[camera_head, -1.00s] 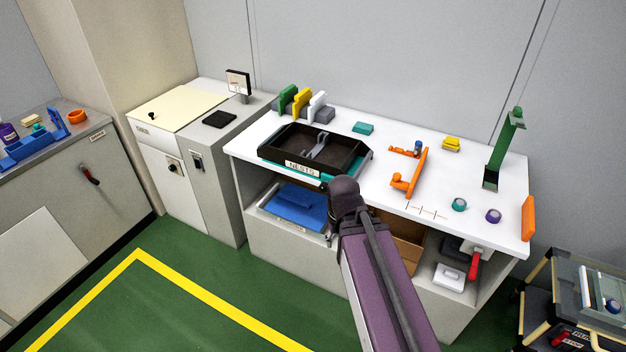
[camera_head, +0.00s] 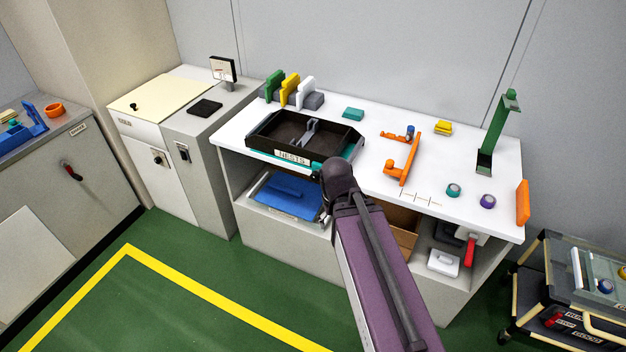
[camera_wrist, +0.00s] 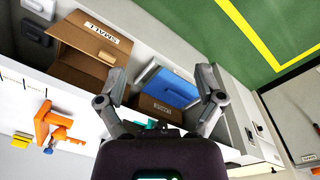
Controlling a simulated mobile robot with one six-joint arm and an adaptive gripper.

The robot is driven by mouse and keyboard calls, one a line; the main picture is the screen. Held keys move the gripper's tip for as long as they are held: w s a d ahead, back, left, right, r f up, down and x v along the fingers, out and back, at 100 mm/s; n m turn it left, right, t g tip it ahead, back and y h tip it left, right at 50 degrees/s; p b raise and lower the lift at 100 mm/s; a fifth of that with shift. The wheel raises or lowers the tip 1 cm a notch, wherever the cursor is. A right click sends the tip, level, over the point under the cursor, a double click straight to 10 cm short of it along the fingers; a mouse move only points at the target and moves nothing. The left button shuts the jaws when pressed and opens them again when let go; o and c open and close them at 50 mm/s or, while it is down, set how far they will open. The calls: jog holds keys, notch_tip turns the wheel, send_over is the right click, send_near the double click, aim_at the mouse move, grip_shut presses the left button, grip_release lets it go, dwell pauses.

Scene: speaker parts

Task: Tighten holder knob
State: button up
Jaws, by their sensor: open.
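An orange holder (camera_head: 404,160) stands on the white bench right of the dark tray. It has a round orange knob (camera_head: 390,164) on its near left side and a small blue part (camera_head: 409,131) at its far end. In the wrist view the holder (camera_wrist: 44,124) shows at the left, away from the fingers. My gripper (camera_wrist: 161,78) is open, its two fingers spread wide with nothing between them. In the head view my arm hides most of it, near the bench's front edge by the tray.
The dark tray (camera_head: 262,136) sits left of the holder. Teal (camera_head: 453,190) and purple (camera_head: 487,201) rings, a green stand (camera_head: 497,135) and an orange block (camera_head: 522,203) are at the right. A blue bin (camera_head: 288,194) and cardboard box (camera_wrist: 80,56) are on the shelf below. A cart (camera_head: 545,285) stands at right.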

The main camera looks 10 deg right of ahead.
jog(key=w+d+f+n+t+h+b, duration=0.2)
jog(key=w+f+n+h+b, duration=0.25)
jog(key=f+b, duration=0.2)
jog(key=n+t+h+b, duration=0.6)
jog(key=n+t+b, duration=0.6)
jog(key=n+b, duration=1.1)
send_near(314, 179)
jog(key=s+a+n+p, duration=0.2)
jog(key=s, duration=0.1)
jog(key=shift+w+d+m+y, duration=0.15)
jog(key=shift+m+y, duration=0.1)
jog(key=x, duration=1.3)
jog(key=shift+w+d+r, duration=0.2)
jog(key=shift+w, duration=0.2)
jog(key=c, duration=1.1)
